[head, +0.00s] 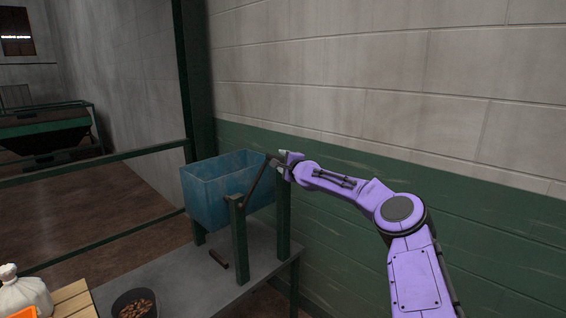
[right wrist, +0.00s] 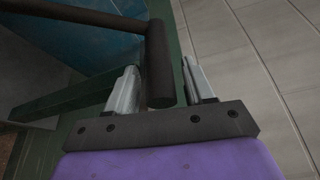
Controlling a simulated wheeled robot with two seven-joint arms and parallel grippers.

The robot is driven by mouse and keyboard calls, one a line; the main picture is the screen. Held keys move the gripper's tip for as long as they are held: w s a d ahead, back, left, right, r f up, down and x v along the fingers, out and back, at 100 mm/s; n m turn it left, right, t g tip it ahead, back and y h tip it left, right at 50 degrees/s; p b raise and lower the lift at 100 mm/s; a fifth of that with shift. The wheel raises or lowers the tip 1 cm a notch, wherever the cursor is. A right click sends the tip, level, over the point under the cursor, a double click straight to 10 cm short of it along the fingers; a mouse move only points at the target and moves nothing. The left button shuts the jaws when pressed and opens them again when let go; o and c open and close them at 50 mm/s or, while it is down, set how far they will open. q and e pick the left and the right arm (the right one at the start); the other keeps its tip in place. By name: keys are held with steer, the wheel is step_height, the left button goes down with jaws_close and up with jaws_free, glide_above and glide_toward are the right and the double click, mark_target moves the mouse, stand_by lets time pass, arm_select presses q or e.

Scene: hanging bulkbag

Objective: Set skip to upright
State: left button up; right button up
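The blue skip (head: 205,200) hangs between green posts on a grey stand, with its open top facing up. I cannot tell whether it is slightly tilted. A dark lever (head: 256,185) slants up along its right side to a handle end. My right gripper (head: 285,160) is at that upper end. In the right wrist view, the dark handle (right wrist: 160,65) lies between the fingers of my right gripper (right wrist: 160,85), with narrow gaps on both sides, so it is open around the handle. The blue skip wall (right wrist: 75,45) shows at upper left. My left gripper is out of view.
The grey platform (head: 190,280) carries the posts. A block wall (head: 400,80) stands close behind the arm. A green rail (head: 95,165) crosses the left.

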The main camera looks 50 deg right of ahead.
steer(key=shift+a, duration=0.1)
steer(key=shift+s+a+r, duration=0.15)
steer(key=shift+r, duration=0.05)
steer(key=p+v, duration=1)
steer(key=shift+f+p, duration=0.2)
steer(key=shift+p, duration=0.2)
steer(key=shift+s, duration=0.1)
